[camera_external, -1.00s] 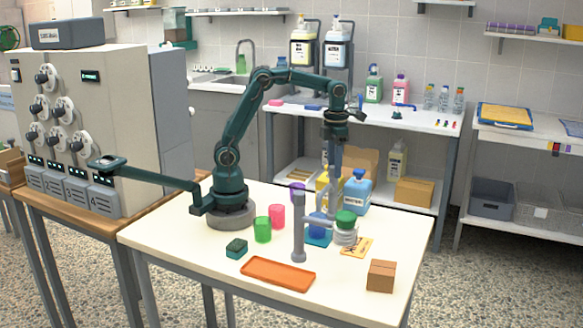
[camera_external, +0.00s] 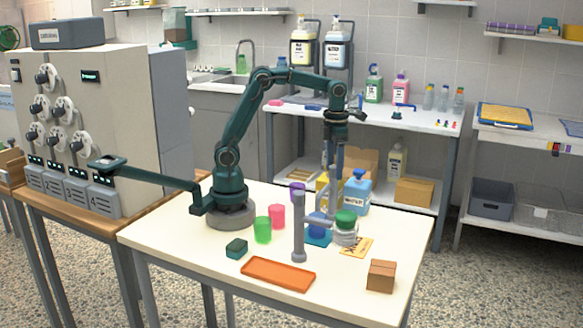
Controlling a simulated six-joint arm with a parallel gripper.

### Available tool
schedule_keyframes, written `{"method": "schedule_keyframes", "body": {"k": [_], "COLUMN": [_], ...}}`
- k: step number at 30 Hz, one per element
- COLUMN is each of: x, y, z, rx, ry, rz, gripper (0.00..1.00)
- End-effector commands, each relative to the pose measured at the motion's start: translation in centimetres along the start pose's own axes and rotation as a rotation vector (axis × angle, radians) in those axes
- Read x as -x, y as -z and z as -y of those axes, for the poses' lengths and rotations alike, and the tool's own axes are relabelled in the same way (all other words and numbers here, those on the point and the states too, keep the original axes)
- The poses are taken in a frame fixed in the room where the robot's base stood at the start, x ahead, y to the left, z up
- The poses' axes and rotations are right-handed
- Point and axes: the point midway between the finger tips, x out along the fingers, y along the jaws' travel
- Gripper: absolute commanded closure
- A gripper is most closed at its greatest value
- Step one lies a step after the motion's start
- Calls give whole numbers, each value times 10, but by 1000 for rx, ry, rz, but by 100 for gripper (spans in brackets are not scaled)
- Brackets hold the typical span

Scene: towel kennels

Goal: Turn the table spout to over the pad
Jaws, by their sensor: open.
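A green-lidded jar (camera_external: 345,230), a blue bottle (camera_external: 356,195) and a yellow card (camera_external: 357,247) crowd the right side. Green (camera_external: 262,229) and pink (camera_external: 277,217) cups stand left. An orange tray (camera_external: 278,273) and a brown box (camera_external: 381,276) lie in front.

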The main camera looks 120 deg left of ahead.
Motion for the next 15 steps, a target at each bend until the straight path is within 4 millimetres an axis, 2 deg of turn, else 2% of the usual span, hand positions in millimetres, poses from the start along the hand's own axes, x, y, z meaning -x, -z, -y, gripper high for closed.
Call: {"method": "schedule_keyframes", "body": {"k": [15], "x": [46], "y": [-1], "z": [0], "rx": [0], "ry": [0], "rz": [3], "gripper": [31]}}
